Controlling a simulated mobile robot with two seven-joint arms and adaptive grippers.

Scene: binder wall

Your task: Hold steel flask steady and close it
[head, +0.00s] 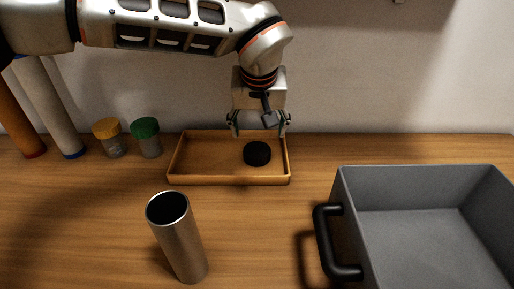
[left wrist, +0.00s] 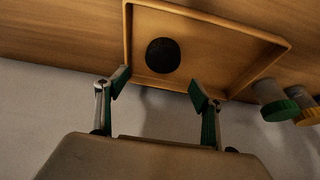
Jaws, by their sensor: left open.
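The steel flask (head: 182,242) stands upright and uncapped at the front of the table, its dark mouth showing. A round black lid (head: 257,154) lies in the right part of a shallow wooden tray (head: 200,181). My left gripper (head: 259,128) is open and empty above the back right part of the tray, pointing down. In the left wrist view the black lid (left wrist: 163,55) lies beyond the open fingertips (left wrist: 160,88), apart from them. My right gripper shows in neither view.
A grey bin (head: 430,190) with a black handle (head: 327,243) fills the right front. Two jars, yellow-lidded (head: 108,137) and green-lidded (head: 147,138), stand left of the tray. Orange (head: 18,122) and white (head: 52,110) tubes lean at far left. Bare table lies between flask and bin.

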